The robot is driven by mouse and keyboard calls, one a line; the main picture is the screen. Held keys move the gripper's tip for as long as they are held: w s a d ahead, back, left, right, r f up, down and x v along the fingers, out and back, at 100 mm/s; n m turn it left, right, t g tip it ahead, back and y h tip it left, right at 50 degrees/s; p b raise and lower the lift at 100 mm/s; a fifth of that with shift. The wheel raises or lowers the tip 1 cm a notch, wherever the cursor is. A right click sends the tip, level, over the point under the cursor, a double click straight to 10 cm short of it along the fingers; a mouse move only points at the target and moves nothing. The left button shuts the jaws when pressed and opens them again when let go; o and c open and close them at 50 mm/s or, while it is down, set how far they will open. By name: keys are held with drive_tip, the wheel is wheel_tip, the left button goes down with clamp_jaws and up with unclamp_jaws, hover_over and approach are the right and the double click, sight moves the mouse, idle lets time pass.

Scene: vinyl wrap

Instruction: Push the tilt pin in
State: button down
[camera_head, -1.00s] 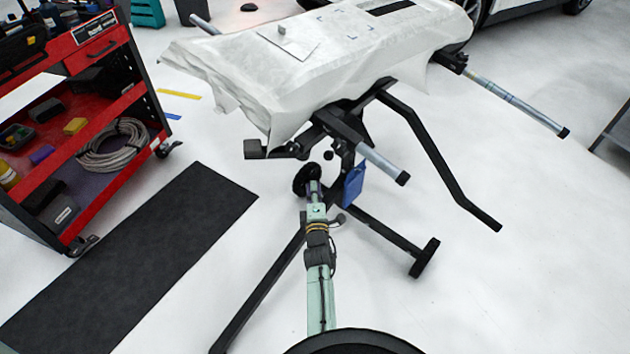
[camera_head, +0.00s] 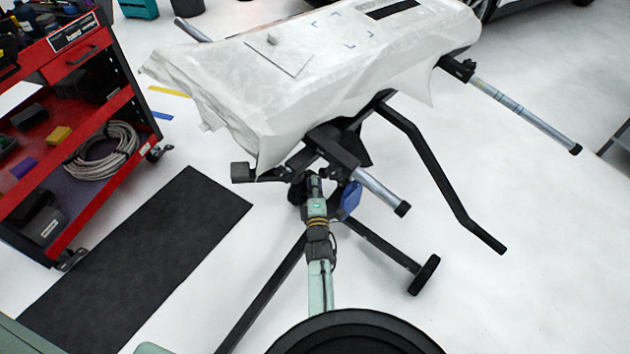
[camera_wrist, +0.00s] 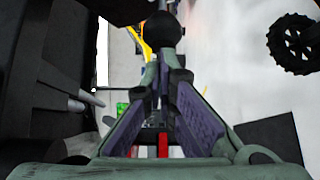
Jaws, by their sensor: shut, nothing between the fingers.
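My gripper (camera_wrist: 163,72) is shut and empty, with its fingertips together in the wrist view. A round black knob (camera_wrist: 162,32), which looks like the head of the tilt pin, shows straight beyond the fingertips. It touches them or nearly does; I cannot tell which. The pin's shaft is hidden. In the head view my gripper (camera_head: 315,184) reaches under the near end of the covered work stand (camera_head: 332,148), and the knob cannot be made out there.
Dark stand structure (camera_wrist: 50,75) fills the wrist view's left side, with a pale metal rod (camera_wrist: 85,100) close to my gripper. A dark toothed wheel (camera_wrist: 292,45) is at right. A silver tube (camera_head: 380,188) and blue piece (camera_head: 350,200) are nearby. A red cart (camera_head: 75,130) stands left.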

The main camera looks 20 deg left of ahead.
sight(322, 175)
drive_tip(key=shift+w, duration=0.1)
idle(0.3)
drive_tip(key=shift+w+d+r+p, duration=0.1)
drive_tip(key=shift+w+d+p, duration=0.2)
drive_tip(key=shift+w, duration=0.2)
drive_tip(key=shift+w+d+r+p, duration=0.15)
drive_tip(key=shift+w+p, duration=0.1)
drive_tip(key=shift+w, duration=0.25)
drive_tip(key=shift+w+d+f, duration=0.15)
drive_tip(key=shift+w+d, duration=0.05)
drive_tip(key=shift+w, duration=0.2)
